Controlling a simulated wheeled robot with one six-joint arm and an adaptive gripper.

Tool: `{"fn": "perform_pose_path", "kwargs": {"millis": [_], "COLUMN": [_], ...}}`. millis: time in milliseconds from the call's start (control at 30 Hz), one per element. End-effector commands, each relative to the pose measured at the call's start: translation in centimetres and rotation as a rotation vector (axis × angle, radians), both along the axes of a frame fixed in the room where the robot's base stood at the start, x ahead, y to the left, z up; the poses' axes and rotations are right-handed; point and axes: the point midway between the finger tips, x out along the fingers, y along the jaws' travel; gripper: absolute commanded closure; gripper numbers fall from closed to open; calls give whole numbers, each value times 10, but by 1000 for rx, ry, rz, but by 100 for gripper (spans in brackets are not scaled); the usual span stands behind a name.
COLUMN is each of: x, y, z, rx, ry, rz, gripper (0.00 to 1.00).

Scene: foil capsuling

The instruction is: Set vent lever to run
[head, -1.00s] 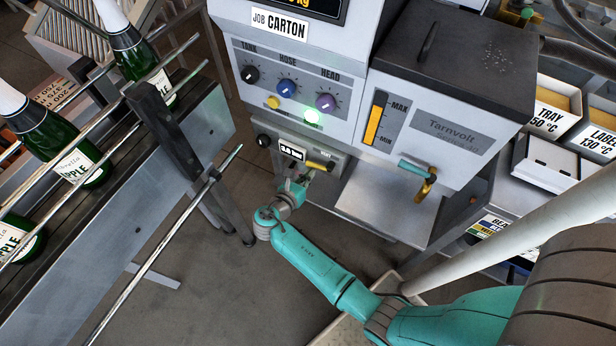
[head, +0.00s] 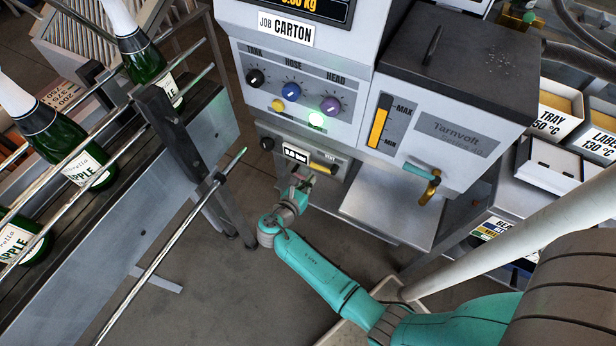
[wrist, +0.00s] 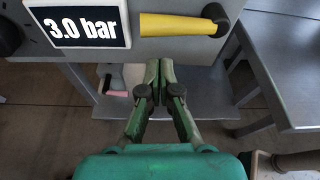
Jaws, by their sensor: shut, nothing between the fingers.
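The vent lever (head: 322,168) is a yellow handle on the grey lower panel of the machine. It also shows in the wrist view (wrist: 182,25), lying nearly level, with its dark pivot at the right end and its free end to the left. My gripper (head: 308,181) is in front of this panel. In the wrist view my gripper (wrist: 160,66) has its green fingers together and empty, appearing just below the lever and apart from it. A pressure display (wrist: 85,27) left of the lever reads 3.0 bar.
A black knob (head: 267,144) is left of the display. A teal-handled tap (head: 420,172) is to the right. A rail with green bottles (head: 75,160) stands left; open floor lies between.

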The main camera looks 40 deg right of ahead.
Motion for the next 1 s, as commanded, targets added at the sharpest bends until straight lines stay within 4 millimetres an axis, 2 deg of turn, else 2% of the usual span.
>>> {"fn": "perform_pose_path", "kwargs": {"millis": [67,100,300,533,700,1000], "x": [-8,-10,-25,-38,-43,-44], "y": [-1,10,45,76,86,88], "z": [-17,-11,-1,9,12,12], "rx": [1,2,3,4,4,4], "ry": [11,5,7,9,10,10], "rz": [-1,4,4,2,1,-2], "gripper": [100,100,100,100,100,100]}}
